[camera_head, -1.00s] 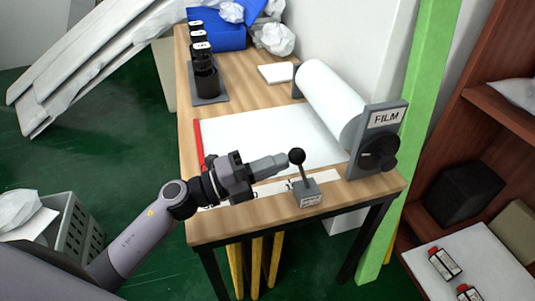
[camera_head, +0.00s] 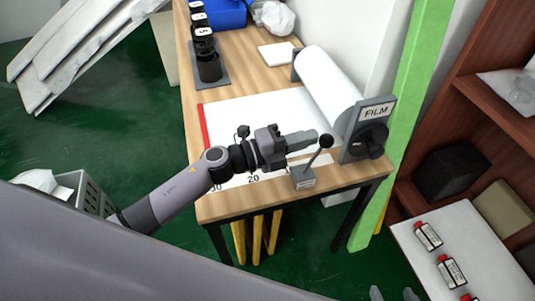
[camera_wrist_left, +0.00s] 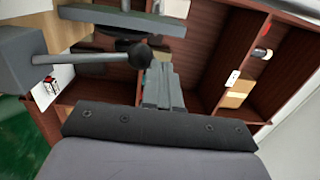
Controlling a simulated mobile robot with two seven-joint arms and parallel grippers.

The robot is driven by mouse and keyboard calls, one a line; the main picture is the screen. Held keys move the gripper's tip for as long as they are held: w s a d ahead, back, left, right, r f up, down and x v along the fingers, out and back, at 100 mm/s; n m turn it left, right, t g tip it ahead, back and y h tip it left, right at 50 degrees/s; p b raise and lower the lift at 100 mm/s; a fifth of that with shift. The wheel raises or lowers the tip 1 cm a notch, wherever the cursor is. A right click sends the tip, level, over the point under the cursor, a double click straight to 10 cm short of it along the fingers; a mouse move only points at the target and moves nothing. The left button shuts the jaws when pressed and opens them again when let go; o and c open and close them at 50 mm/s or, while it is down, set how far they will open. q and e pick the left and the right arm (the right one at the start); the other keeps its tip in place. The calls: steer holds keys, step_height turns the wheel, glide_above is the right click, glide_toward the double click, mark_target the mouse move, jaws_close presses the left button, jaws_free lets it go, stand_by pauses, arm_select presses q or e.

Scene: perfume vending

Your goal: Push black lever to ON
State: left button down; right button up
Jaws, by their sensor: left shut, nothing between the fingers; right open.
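The black lever (camera_head: 318,158) is a ball-topped stick on a small grey base (camera_head: 303,180) near the front edge of the table. Its stick leans to the right, with the ball (camera_head: 326,142) up and right of the base. My left gripper (camera_head: 314,137) is shut and empty, with its fingertips at the left side of the ball; I cannot tell whether they touch it. In the left wrist view the ball (camera_wrist_left: 140,54) appears beside the shut fingers (camera_wrist_left: 160,88). The ON marking is not readable. Two grey fingertips of my right gripper (camera_head: 392,294) show apart at the bottom edge.
A film roll (camera_head: 328,88) with a FILM plate (camera_head: 375,113) and dark knob stands right behind the lever. A white sheet with a red bar covers the wooden table (camera_head: 240,208). Black cups stand at the back left. A shelf and white board (camera_head: 470,235) with bottles are at right.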

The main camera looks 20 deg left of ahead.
arm_select(q)
steer(key=shift+x, duration=1.1)
arm_select(e)
steer(key=shift+r, duration=0.15)
arm_select(q)
steer(key=shift+d, duration=0.1)
arm_select(e)
steer(key=shift+r, duration=0.15)
